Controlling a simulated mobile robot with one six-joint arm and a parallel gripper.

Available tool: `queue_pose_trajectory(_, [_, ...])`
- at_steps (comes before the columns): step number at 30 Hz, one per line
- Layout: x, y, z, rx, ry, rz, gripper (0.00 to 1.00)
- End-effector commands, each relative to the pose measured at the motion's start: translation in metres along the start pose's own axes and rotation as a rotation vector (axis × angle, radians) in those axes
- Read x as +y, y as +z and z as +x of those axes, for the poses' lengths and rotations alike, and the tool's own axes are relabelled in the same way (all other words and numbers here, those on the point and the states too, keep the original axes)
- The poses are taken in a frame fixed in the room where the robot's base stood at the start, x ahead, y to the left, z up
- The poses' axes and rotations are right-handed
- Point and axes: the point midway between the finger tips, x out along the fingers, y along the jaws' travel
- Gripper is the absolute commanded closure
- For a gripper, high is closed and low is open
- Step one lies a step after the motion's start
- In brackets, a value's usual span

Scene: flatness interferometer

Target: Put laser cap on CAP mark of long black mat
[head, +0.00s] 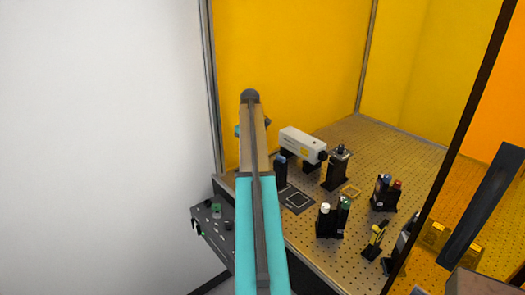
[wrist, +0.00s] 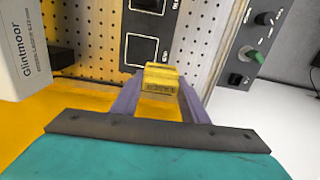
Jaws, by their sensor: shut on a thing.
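My gripper (wrist: 160,84) is shut on a small yellow block-like piece, the laser cap (wrist: 160,76), held between its two purple fingers in the wrist view. In the head view my arm hides most of the gripper and the cap. The long black mat (wrist: 152,22) with pale square outlines lies on the perforated table beyond the cap in the wrist view. Part of it also shows in the head view (head: 284,199), right of my arm. The CAP lettering is too small to read. The cap appears apart from the mat.
The white Glintmoor laser housing (head: 302,144) stands behind the mat; it also shows at left in the wrist view (wrist: 22,50). A dark control box (head: 212,227) with knobs is at the table's left edge. Several mounted optics, including a black post mount (head: 337,170), stand right of the mat.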

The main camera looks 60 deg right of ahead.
Motion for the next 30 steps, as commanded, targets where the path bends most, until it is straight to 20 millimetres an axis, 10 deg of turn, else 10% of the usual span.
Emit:
queue_pose_trajectory(9, [0.045,0.018,-0.001,0.0,0.0,0.038,0.74])
queue_pose_trajectory(30, [0.045,0.018,0.008,0.0,0.0,0.039,0.74])
